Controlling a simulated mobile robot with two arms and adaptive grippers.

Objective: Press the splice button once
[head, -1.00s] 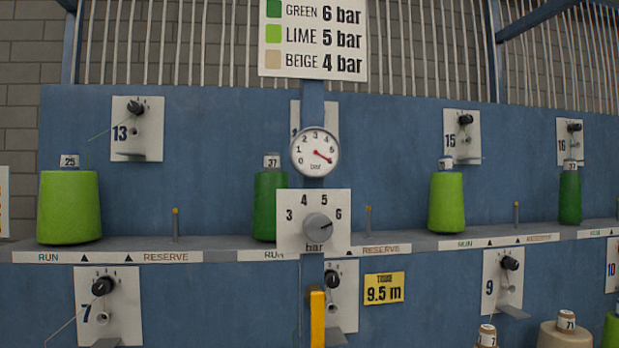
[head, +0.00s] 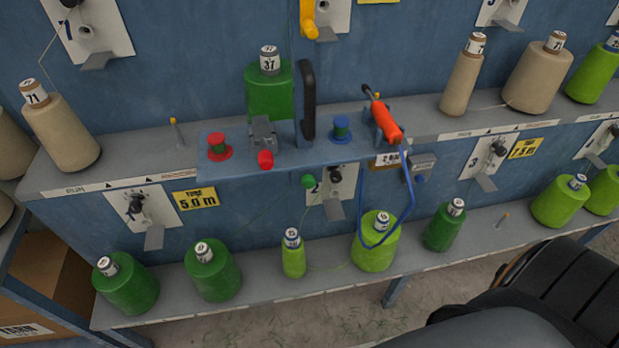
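A blue-grey bracket (head: 372,150) on the middle shelf carries a small grey block (head: 263,132) with a red knob or button (head: 265,159) at its front. A green round button (head: 308,181) sits just below the bracket's front edge. No readable label shows which one is the splice button. A red spool-like piece (head: 219,148) stands at the left of the bracket and a blue one (head: 341,128) to the right of a black upright handle (head: 308,100). Neither gripper is in view, and nothing touches these parts.
Green cones (head: 212,272) and beige cones (head: 62,130) stand on the shelves. Dark parts of my own body fill the lower right corner.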

